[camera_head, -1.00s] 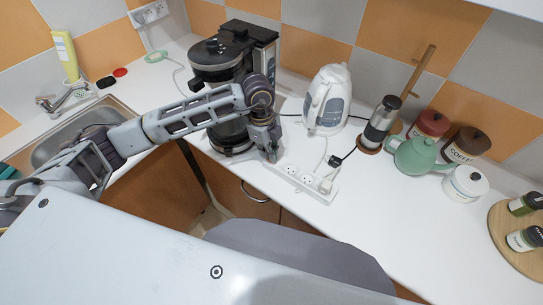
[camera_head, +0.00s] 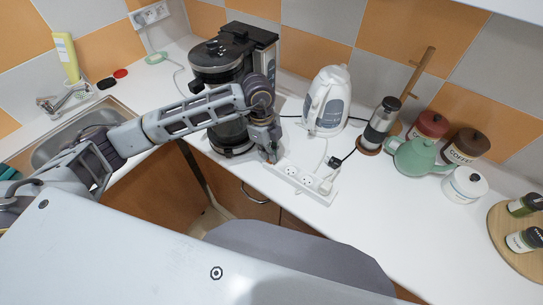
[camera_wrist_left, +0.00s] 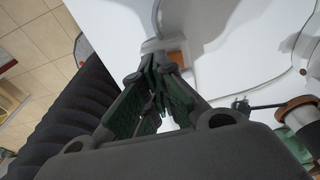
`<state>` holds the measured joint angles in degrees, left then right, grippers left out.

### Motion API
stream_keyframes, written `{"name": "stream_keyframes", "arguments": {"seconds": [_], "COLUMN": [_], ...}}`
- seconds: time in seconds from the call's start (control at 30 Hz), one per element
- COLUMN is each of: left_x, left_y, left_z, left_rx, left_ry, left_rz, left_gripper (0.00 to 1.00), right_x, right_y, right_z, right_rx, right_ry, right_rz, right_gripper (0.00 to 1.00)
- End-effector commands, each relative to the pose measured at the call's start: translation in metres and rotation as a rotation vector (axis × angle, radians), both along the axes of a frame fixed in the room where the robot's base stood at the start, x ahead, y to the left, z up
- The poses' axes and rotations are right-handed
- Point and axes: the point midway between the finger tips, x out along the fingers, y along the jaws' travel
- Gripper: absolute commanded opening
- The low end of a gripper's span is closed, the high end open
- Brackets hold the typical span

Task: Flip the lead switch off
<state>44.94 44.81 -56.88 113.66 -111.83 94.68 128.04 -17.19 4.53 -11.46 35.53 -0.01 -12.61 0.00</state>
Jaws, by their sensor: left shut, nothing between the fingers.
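The white extension lead (camera_head: 303,182) lies on the counter, with sockets along its top and plugs in its right end. My left gripper (camera_head: 270,158) points down at the lead's left end; its fingers are shut and empty. The fingers cover most of that end, so the switch's position cannot be told in the head view. In the left wrist view my left gripper's fingers (camera_wrist_left: 157,72) meet close to an orange-brown patch (camera_wrist_left: 178,60), apparently the lead's switch. Whether they touch it cannot be told. My right gripper is not in view.
A black coffee maker (camera_head: 222,75) stands just behind my left gripper. A white kettle (camera_head: 327,100), a dark French press (camera_head: 380,125) and a green teapot (camera_head: 415,155) stand to the right. The sink (camera_head: 85,122) is at left. The counter front right of the lead is clear.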

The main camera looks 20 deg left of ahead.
Motion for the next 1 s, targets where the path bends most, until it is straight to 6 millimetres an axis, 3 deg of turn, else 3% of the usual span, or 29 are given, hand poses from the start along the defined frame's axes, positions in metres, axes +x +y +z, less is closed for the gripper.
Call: {"name": "stream_keyframes", "arguments": {"seconds": [1.0], "left_x": [0.0], "left_y": [0.0], "left_z": [0.051], "left_rx": [-0.001], "left_ry": [0.0], "left_rz": [-0.001], "left_gripper": [0.0], "right_x": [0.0], "right_y": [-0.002], "right_z": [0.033], "right_rx": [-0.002], "right_ry": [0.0], "right_rz": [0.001], "right_gripper": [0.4]}}
